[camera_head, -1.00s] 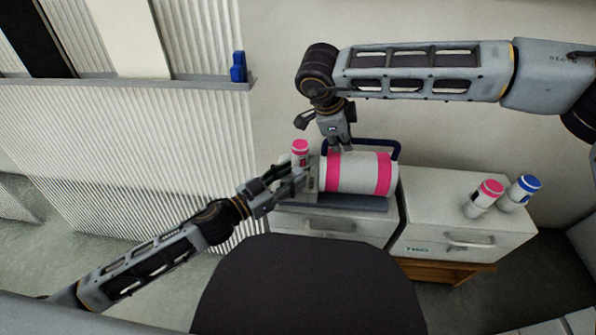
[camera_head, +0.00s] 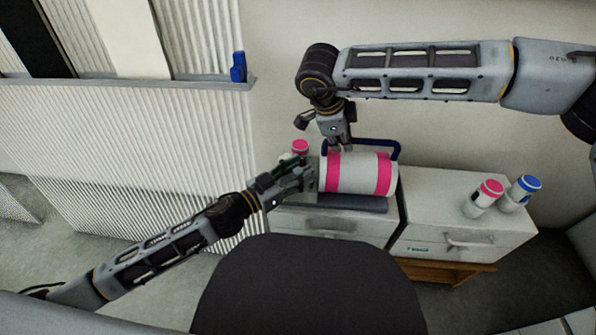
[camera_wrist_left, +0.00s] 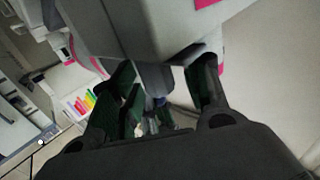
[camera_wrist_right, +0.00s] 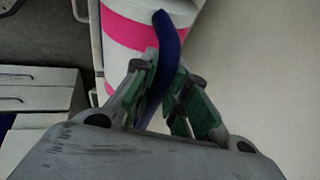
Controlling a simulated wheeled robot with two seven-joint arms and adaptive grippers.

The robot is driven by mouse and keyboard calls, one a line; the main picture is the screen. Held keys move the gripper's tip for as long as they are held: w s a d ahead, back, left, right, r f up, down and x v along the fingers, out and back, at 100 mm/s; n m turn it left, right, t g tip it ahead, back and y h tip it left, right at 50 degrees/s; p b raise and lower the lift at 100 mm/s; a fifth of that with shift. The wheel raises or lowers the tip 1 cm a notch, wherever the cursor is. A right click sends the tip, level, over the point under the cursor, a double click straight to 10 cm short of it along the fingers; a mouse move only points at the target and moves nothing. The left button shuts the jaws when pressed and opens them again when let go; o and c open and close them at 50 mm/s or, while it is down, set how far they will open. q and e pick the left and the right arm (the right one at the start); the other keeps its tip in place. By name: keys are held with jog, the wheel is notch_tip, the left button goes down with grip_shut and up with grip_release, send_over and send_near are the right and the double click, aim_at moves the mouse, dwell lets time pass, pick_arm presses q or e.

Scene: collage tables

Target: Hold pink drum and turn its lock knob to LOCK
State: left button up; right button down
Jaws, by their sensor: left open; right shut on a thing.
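The pink drum (camera_head: 358,172), white with pink bands, lies on its side on a dark base on the left cabinet. A dark blue handle (camera_head: 397,150) arches over it. My right gripper (camera_head: 340,146) is above the drum's top left; in the right wrist view it (camera_wrist_right: 168,100) is shut on the blue handle (camera_wrist_right: 168,45). My left gripper (camera_head: 308,178) is at the drum's left end, beside a grey end plate. In the left wrist view its fingers (camera_wrist_left: 160,90) are apart, around or close to a grey part, likely the knob. The lock marking is not readable.
A pink-capped bottle (camera_head: 300,147) stands behind my left gripper. A pink-capped bottle (camera_head: 485,195) and a blue-capped bottle (camera_head: 522,192) stand on the right cabinet (camera_head: 425,215). A dark rounded shape fills the lower middle. A pale wall is close behind the drum.

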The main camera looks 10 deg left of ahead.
pick_arm(q)
grip_shut()
jog(key=shift+s+d+m+g+h, duration=0.1)
jog(key=shift+m+g+h, duration=1.25)
jog(key=shift+g, duration=0.55)
jog(key=shift+d+m+g+h, duration=0.1)
jog(key=shift+m+g+h, duration=1.05)
jog(key=shift+m+g, duration=0.6)
jog(key=shift+m+g+h, duration=0.3)
jog(key=shift+m+g, duration=0.4)
jog(key=shift+g, duration=0.85)
jog(key=shift+m+g, duration=1.2)
jog(key=shift+g, duration=0.7)
jog(key=shift+a+m+g, duration=0.1)
jog(key=shift+m+g, duration=0.2)
jog(key=shift+g, duration=0.1)
grip_release()
